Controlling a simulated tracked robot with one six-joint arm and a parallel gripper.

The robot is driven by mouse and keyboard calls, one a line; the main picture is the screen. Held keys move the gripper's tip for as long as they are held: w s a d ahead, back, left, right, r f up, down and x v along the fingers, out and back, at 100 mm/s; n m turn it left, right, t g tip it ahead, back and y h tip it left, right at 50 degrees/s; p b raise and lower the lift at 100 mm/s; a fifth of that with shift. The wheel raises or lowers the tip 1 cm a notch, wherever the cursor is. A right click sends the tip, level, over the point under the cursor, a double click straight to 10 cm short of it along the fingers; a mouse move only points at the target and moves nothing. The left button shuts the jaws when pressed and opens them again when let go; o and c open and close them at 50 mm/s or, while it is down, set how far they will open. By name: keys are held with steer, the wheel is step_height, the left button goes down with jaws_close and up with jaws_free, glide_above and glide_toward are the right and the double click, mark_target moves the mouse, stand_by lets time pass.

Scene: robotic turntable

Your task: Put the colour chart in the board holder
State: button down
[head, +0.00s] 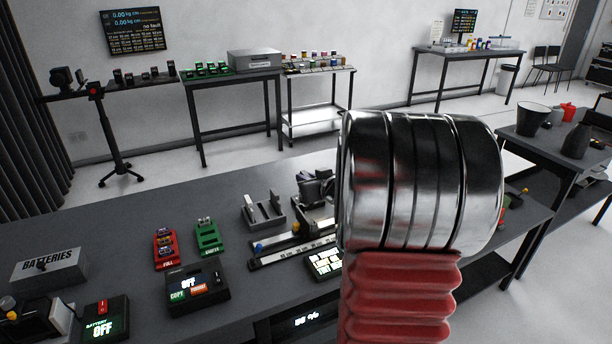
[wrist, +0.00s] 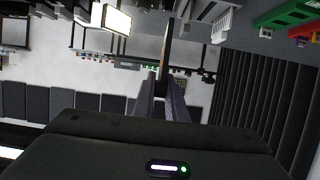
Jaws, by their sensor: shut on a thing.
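My gripper (wrist: 163,82) shows in the wrist view, its two dark fingers shut on a thin board. The board, which I take to be the colour chart (wrist: 167,45), is seen nearly edge-on, so its face cannot be read. In the head view my own arm fills the right middle and hides the gripper and chart. A pale slotted piece near the top of the wrist view (wrist: 222,24) looks like the same holder. The chart appears apart from it.
A rail with a scale (head: 292,250) and a dark device (head: 316,187) stand right of the holder. A green tray (head: 208,237) and red tray (head: 166,248) are left of it. A control box (head: 197,288) and the batteries box (head: 48,266) are nearer. Bench space behind the trays is clear.

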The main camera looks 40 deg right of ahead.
steer(key=shift+f, duration=2.1)
steer(key=shift+f, duration=2.05)
stand_by(0.6)
steer(key=c, duration=1.7)
jaws_free()
steer(key=shift+s, duration=0.15)
steer(key=v, duration=1.3)
steer(key=shift+s+a+r, duration=0.1)
steer(key=shift+s+a, duration=0.1)
steer(key=shift+s, duration=0.1)
